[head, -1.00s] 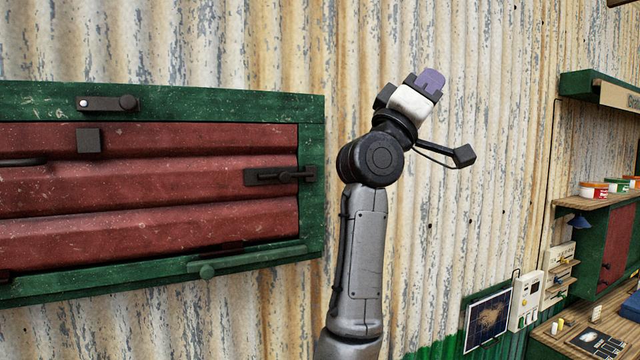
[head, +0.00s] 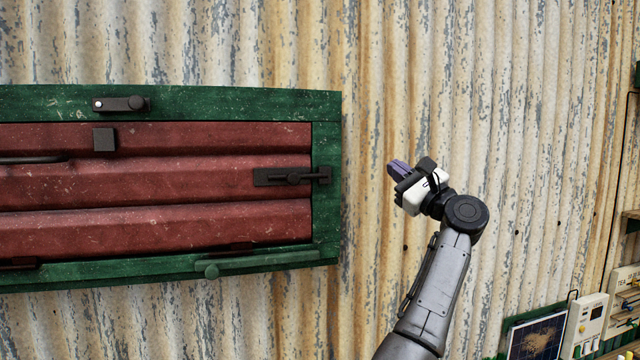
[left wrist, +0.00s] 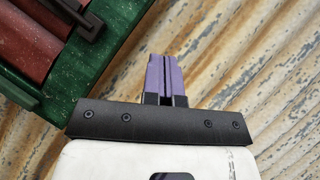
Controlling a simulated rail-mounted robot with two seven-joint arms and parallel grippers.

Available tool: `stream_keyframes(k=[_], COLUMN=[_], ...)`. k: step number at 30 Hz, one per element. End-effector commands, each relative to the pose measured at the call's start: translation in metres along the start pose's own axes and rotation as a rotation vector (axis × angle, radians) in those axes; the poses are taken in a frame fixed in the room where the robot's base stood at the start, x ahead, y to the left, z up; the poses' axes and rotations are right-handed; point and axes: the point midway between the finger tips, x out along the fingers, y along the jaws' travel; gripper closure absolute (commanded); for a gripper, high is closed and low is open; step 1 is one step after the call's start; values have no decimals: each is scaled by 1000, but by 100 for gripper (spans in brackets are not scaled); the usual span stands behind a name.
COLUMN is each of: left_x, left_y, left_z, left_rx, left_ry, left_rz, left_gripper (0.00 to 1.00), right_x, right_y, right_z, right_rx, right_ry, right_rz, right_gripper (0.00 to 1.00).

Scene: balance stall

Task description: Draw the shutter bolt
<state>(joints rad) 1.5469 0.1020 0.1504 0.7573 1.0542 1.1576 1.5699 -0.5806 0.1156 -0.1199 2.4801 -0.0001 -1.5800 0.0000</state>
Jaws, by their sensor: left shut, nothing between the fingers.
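The red shutter (head: 150,190) sits closed in its green frame (head: 328,225) on the corrugated wall. The dark shutter bolt (head: 290,177) lies horizontally at the shutter's right edge, its right end reaching over the green frame. My left gripper (head: 397,168) is to the right of the bolt, apart from it, with its purple fingers pointing toward the shutter. In the left wrist view the fingers (left wrist: 165,78) are together with nothing between them. A dark bar, which looks like the bolt (left wrist: 78,14), shows at the upper left there. My right gripper is not in view.
A dark latch (head: 122,103) is on the top of the frame, and a small dark block (head: 104,139) is below it. A panel (head: 540,338) stands at lower right. The wall between gripper and frame is bare.

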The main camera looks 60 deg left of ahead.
Motion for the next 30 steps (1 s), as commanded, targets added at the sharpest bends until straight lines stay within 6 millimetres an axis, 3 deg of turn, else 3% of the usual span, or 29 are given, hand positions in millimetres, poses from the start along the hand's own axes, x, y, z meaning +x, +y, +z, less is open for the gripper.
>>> stream_keyframes(k=[6, 10, 18, 30], left_x=[-8, -16, -18, -18], left_y=[51, 70, 75, 75], left_z=[-7, -7, -7, -7], left_rx=[-315, -468, -635, -657], left_ry=[-4, -57, -109, -114], left_rz=[326, 447, 480, 477], left_gripper=[100, 100, 100, 100], right_x=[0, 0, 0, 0], right_y=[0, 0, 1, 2], right_z=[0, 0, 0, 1], right_rx=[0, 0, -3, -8], right_ry=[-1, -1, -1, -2], right_rz=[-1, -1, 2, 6], right_gripper=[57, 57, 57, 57])
